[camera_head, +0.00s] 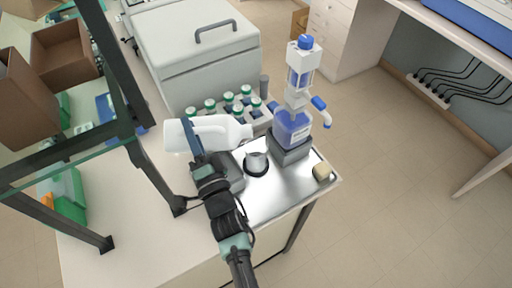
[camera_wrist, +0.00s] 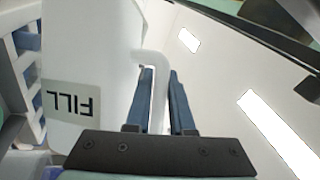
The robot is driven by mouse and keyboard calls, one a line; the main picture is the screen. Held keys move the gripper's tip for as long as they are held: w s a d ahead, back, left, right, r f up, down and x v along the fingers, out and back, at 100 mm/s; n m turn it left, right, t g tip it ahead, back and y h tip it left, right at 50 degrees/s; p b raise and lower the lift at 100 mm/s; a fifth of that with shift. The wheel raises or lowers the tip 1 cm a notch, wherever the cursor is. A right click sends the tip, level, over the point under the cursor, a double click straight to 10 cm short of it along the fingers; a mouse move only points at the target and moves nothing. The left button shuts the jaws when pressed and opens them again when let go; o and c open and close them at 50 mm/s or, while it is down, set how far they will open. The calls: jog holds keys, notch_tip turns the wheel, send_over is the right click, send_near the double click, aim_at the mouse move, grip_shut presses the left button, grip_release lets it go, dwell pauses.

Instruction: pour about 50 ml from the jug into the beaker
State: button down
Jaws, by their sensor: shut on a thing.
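The white jug (camera_head: 218,131) is held on its side above the bench, with its mouth end pointing right. In the wrist view the jug (camera_wrist: 90,50) fills the left side, with an upside-down FILL label on it. My gripper (camera_head: 188,127) is shut on the jug's handle; the blue fingers (camera_wrist: 161,72) stand on either side of the handle in the wrist view. A small grey cup (camera_head: 257,160), seemingly the beaker, stands upright on a dark round base, below and slightly right of the jug's mouth. No stream of liquid is visible, and the contents cannot be seen.
A blue-and-white dispenser bottle (camera_head: 293,125) stands on a grey block right of the cup. Several green-capped bottles (camera_head: 228,100) stand behind the jug. A dark-framed shelf (camera_head: 150,170) rises on the left.

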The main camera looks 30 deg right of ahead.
jog(key=shift+s+d+f+m+t+b, duration=0.1)
jog(key=shift+d+f+m+t+b, duration=0.15)
jog(key=shift+m+b, duration=0.5)
jog(key=shift+r+h, duration=0.15)
jog(key=shift+h, duration=0.15)
jog(key=shift+a, duration=0.15)
dwell(0.4)
jog(key=shift+r+t, duration=0.15)
jog(key=shift+t, duration=0.1)
dwell(1.2)
